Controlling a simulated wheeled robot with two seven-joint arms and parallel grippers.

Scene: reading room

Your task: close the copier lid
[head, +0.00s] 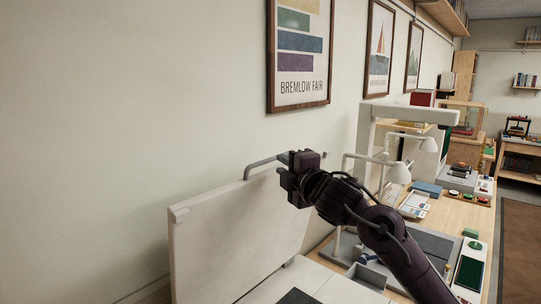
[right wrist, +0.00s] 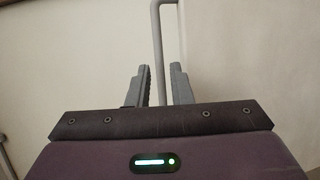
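The copier lid (head: 235,240) is a pale upright panel, standing raised near the wall in the head view. A grey bar handle (head: 262,162) runs along its top edge. My right gripper (head: 283,170) is at the right part of this handle. In the right wrist view, its two fingers (right wrist: 161,75) stand apart on either side of the grey handle bar (right wrist: 158,35), with a visible gap at each side. The pale lid also fills the right of that view (right wrist: 250,60). Part of the copier's top (head: 345,292) shows at the bottom of the head view. My left gripper is out of view.
Right of the lid, a desk holds a white lamp (head: 398,172), a grey open box (head: 368,277) and a green-screened device (head: 469,272). A white overhead stand (head: 410,114) is behind. Framed posters (head: 300,55) hang on the wall. Floor with a brown rug (head: 520,250) lies at right.

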